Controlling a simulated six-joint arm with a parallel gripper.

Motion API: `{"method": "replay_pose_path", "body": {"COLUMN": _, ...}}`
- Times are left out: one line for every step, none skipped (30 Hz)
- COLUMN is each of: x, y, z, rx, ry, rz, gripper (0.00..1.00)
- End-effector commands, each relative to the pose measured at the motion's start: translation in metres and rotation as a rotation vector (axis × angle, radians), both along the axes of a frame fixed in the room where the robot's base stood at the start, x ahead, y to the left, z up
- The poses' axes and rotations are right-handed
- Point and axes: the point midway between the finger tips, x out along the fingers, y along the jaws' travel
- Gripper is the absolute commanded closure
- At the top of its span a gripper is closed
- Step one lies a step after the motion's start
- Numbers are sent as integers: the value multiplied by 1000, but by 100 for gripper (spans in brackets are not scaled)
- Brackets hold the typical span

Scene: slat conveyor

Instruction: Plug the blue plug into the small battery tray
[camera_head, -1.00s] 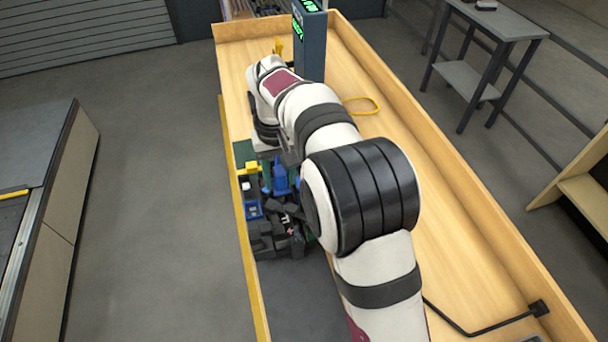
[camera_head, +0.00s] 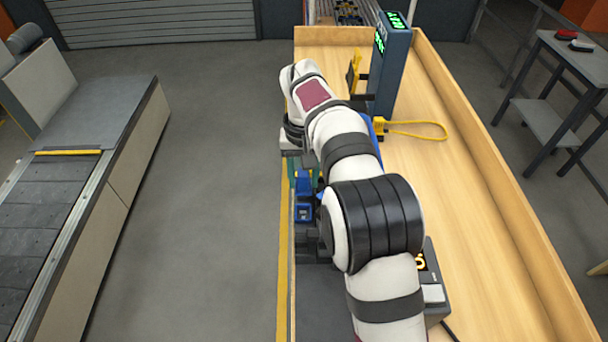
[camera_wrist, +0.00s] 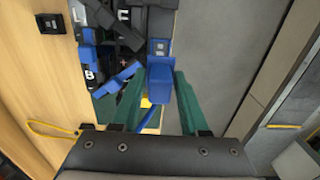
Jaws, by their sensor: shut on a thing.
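In the wrist view the blue plug (camera_wrist: 160,88) is between the green fingers of my gripper (camera_wrist: 160,78), which is shut on it. A smaller blue block with a pale face (camera_wrist: 158,48) lies just beyond the plug, by the black battery packs; I cannot tell whether the two touch. That block also shows in the head view (camera_head: 304,212), near the bench's left edge, with blue of the plug (camera_head: 303,181) just behind it. My arm hides most of the gripper there. I cannot make out the small battery tray's outline.
Black packs (camera_wrist: 115,22) and loose blue pieces (camera_wrist: 125,75) crowd beside the plug. A slat conveyor (camera_head: 40,210) runs at the left beyond open floor.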

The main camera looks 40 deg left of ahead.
Motion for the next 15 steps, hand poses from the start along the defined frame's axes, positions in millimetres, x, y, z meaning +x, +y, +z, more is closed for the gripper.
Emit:
{"method": "replay_pose_path", "body": {"x": 0, "y": 0, "z": -3, "rx": -1, "ry": 1, "rz": 0, "gripper": 100}}
{"method": "replay_pose_path", "body": {"x": 0, "y": 0, "z": -5, "rx": -2, "ry": 1, "rz": 0, "gripper": 100}}
{"method": "replay_pose_path", "body": {"x": 0, "y": 0, "z": -9, "rx": -2, "ry": 1, "rz": 1, "gripper": 100}}
{"method": "replay_pose_path", "body": {"x": 0, "y": 0, "z": -13, "rx": -2, "ry": 1, "rz": 1, "gripper": 100}}
{"method": "replay_pose_path", "body": {"x": 0, "y": 0, "z": -17, "rx": -2, "ry": 2, "rz": 0, "gripper": 100}}
{"method": "replay_pose_path", "body": {"x": -1, "y": 0, "z": -22, "rx": -2, "ry": 2, "rz": 0, "gripper": 100}}
{"method": "replay_pose_path", "body": {"x": -1, "y": 0, "z": -25, "rx": -2, "ry": 2, "rz": 0, "gripper": 100}}
{"method": "replay_pose_path", "body": {"x": 0, "y": 0, "z": -29, "rx": -1, "ry": 1, "rz": 1, "gripper": 100}}
{"method": "replay_pose_path", "body": {"x": 0, "y": 0, "z": -34, "rx": -2, "ry": 2, "rz": 1, "gripper": 100}}
{"method": "replay_pose_path", "body": {"x": 0, "y": 0, "z": -37, "rx": -2, "ry": 2, "rz": 1, "gripper": 100}}
{"method": "replay_pose_path", "body": {"x": -1, "y": 0, "z": -41, "rx": -1, "ry": 1, "rz": 0, "gripper": 100}}
{"method": "replay_pose_path", "body": {"x": -1, "y": 0, "z": -45, "rx": -1, "ry": 2, "rz": -1, "gripper": 100}}
{"method": "replay_pose_path", "body": {"x": -1, "y": 0, "z": -48, "rx": -1, "ry": 1, "rz": 0, "gripper": 100}}
{"method": "replay_pose_path", "body": {"x": -1, "y": 0, "z": -52, "rx": -1, "ry": 1, "rz": 0, "gripper": 100}}
{"method": "replay_pose_path", "body": {"x": -1, "y": 0, "z": -55, "rx": -1, "ry": 1, "rz": 0, "gripper": 100}}
